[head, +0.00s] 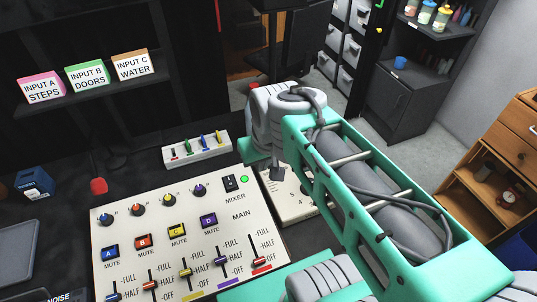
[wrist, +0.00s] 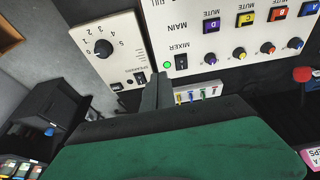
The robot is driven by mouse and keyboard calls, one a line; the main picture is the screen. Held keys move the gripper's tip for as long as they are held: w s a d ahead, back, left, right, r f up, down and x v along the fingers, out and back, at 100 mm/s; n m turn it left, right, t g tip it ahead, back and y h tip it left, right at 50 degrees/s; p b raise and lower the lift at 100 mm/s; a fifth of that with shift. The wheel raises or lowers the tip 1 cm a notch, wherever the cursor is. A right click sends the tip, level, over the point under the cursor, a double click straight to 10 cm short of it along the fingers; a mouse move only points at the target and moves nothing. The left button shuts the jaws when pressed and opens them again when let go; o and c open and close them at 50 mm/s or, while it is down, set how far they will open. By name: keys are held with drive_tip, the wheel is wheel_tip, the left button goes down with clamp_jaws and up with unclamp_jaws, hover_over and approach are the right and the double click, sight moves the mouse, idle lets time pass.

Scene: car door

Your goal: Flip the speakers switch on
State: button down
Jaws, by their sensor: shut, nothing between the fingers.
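The speakers panel (wrist: 112,55) is a pale box with a black numbered dial (wrist: 103,47), at the left in the wrist view. Near its lower edge is a small black switch (wrist: 140,77), with small lettering that is hard to read; I cannot tell its position. My gripper (wrist: 160,79) is shut and empty, its fingertips just right of that switch; I cannot tell whether they touch it. In the head view my gripper (head: 277,174) is over the edge of the speakers panel (head: 296,209), which my arm mostly covers, hiding the switch.
The mixer panel (head: 160,222), with knobs, sliders, a mixer switch (head: 228,184) and a lit green lamp (head: 244,179), lies left of my gripper. A white strip with coloured sliders (head: 196,148) sits behind it. A shelf of input boxes (head: 87,74) stands further back.

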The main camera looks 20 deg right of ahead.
drive_tip(key=w+d+f+b, duration=0.2)
drive_tip(key=w+d+f, duration=0.2)
drive_tip(key=w, duration=0.4)
drive_tip(key=w+d+f+b, duration=0.3)
drive_tip(key=w+d, duration=0.3)
drive_tip(key=w, duration=0.2)
drive_tip(key=shift+w+d+f, duration=0.15)
drive_tip(key=shift+d+f, duration=0.2)
drive_tip(key=shift+f, duration=0.55)
drive_tip(key=shift+f, duration=0.1)
drive_tip(key=p+x, duration=0.1)
drive_tip(key=x, duration=1.3)
